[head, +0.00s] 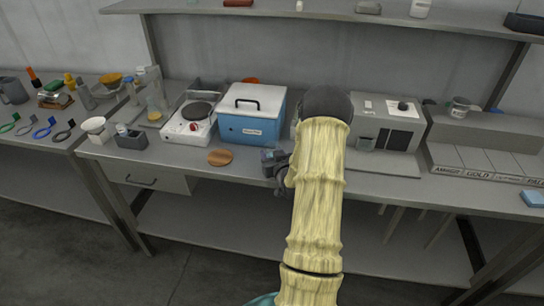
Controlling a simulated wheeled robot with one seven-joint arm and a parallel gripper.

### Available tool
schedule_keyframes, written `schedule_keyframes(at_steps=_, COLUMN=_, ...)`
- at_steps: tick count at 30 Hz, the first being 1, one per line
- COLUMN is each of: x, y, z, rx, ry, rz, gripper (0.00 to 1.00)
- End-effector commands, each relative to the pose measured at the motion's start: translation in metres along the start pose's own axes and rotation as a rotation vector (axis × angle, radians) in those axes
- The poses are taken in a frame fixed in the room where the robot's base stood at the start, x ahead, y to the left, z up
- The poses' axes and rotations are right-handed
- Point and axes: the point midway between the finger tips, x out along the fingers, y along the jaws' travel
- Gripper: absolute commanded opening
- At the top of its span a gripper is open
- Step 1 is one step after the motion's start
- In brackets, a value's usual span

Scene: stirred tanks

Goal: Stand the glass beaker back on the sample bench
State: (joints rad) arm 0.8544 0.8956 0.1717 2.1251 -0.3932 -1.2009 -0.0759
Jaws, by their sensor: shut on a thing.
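My gripper (273,164) is at the bench's front edge, just right of a round brown disc. It is small and dark in the head view and partly behind my arm. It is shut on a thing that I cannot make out. A taller clear vessel (154,106) with a yellowish bottom stands at the left. I cannot tell which glass is the task's beaker. The long grey bench (390,187) runs across the view.
A blue box with a white lid (252,116) and a white hotplate (190,125) stand behind and left of my gripper. The brown disc (220,157) lies near the edge. The grey instrument (388,122) is at the right. A shelf (330,15) runs above. Several tools crowd the left table.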

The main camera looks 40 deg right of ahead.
Motion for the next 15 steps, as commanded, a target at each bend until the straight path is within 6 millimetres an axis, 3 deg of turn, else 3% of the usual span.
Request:
schedule_keyframes(at_steps=3, x=0.0020, y=0.0000, z=0.0090, rx=0.001, ry=0.001, rz=0.000, gripper=0.20)
schedule_keyframes(at_steps=14, x=0.0028, y=0.0000, z=0.0126, rx=-0.001, ry=0.002, rz=0.000, gripper=0.20)
schedule_keyframes(at_steps=15, x=0.0027, y=0.0000, z=0.0128, rx=-0.001, ry=0.001, rz=0.000, gripper=0.47)
